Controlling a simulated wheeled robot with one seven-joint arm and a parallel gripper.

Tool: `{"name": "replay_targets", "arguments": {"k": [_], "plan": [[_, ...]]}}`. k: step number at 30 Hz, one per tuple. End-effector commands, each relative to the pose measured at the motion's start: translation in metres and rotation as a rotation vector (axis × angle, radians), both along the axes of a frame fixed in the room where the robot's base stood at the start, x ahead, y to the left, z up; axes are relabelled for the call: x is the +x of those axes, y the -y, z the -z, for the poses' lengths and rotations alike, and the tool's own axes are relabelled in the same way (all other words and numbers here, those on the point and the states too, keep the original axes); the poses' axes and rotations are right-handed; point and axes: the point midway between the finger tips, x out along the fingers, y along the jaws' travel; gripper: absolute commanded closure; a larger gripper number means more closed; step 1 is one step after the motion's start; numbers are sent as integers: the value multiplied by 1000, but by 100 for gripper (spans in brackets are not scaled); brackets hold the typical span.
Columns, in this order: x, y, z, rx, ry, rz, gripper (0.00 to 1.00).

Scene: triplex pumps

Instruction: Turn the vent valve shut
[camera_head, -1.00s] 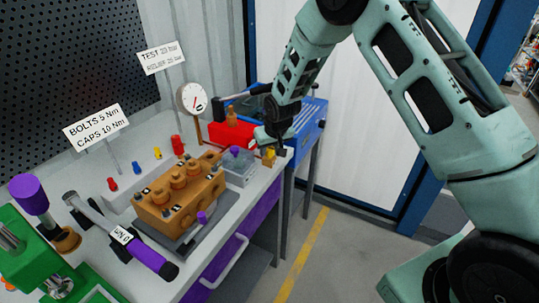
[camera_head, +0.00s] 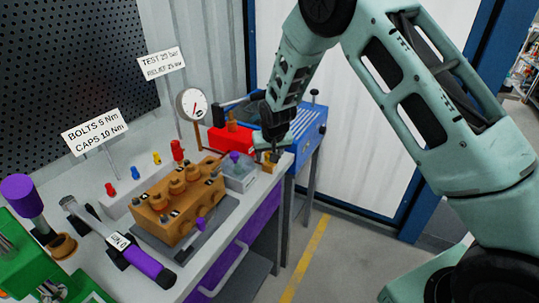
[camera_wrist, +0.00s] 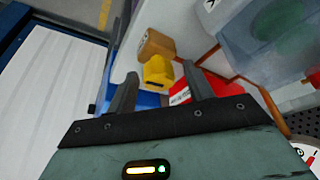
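A yellow knob on a tan, brass-like body (camera_wrist: 157,72) shows in the wrist view, between and beyond my fingertips; I take it for the vent valve, though no label shows. In the head view it is a small, partly hidden spot (camera_head: 268,167) at the far right end of the bench. My gripper (camera_wrist: 160,85) is open and empty, its two dark fingers spread on either side of the knob. In the head view my gripper (camera_head: 271,155) is just above the bench there, its fingers too small to make out. I cannot tell whether it touches the knob.
A clear box with a purple-topped part (camera_head: 240,172) is close left of my gripper. A red block (camera_head: 231,138) and the pressure gauge (camera_head: 193,104) stand behind. The orange-brown pump (camera_head: 180,200) and torque wrench (camera_head: 130,250) fill the bench front.

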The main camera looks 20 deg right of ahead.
Motion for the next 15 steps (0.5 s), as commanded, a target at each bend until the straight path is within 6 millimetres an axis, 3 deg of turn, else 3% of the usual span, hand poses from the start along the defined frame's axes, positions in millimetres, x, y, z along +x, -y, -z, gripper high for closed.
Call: {"name": "replay_targets", "arguments": {"k": [10, 15], "plan": [[-2, 0, -3, -1, -1, -2, 48], [-9, -1, -22, 0, 1, -2, 48]]}}
